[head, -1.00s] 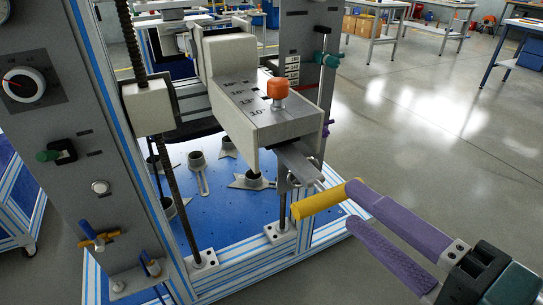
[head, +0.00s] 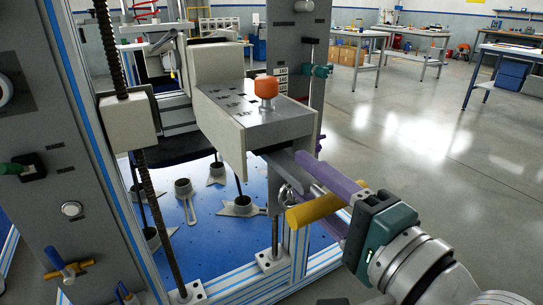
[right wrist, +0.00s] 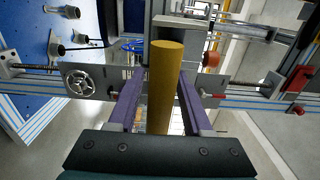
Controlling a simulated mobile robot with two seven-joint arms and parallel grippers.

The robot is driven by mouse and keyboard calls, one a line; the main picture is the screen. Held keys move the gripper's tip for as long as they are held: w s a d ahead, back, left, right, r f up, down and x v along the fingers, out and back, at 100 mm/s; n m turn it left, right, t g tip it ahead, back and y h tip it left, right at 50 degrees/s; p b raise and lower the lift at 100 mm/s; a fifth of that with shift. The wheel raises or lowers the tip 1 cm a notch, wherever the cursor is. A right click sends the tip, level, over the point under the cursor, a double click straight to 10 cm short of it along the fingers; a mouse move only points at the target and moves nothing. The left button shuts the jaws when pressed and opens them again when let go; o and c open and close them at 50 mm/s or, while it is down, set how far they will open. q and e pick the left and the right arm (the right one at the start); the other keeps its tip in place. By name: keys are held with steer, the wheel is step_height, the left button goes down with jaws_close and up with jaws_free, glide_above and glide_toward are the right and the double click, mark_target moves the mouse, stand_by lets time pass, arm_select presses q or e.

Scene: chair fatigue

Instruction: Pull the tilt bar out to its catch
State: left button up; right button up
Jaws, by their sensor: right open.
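The tilt bar shows as a flat grey bar (head: 288,172) coming out from under the pale housing, with a yellow cylindrical grip (head: 312,210) across its outer end. My right gripper (head: 318,192) is open, with one purple finger above the grip and the other below it, partly hidden behind it. In the right wrist view the yellow grip (right wrist: 165,85) stands between the two purple fingers (right wrist: 157,98), with a gap on each side. My left gripper is not in view.
The housing has an orange knob (head: 266,87) on its marked top plate. A threaded rod (head: 158,195) and a grey panel (head: 70,130) stand at left. Metal fittings (head: 240,205) lie on the blue base (head: 205,240). Open floor (head: 400,140) lies to the right.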

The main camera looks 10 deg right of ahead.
steer(key=shift+w, duration=0.1)
jaws_close()
stand_by(0.3)
stand_by(1.1)
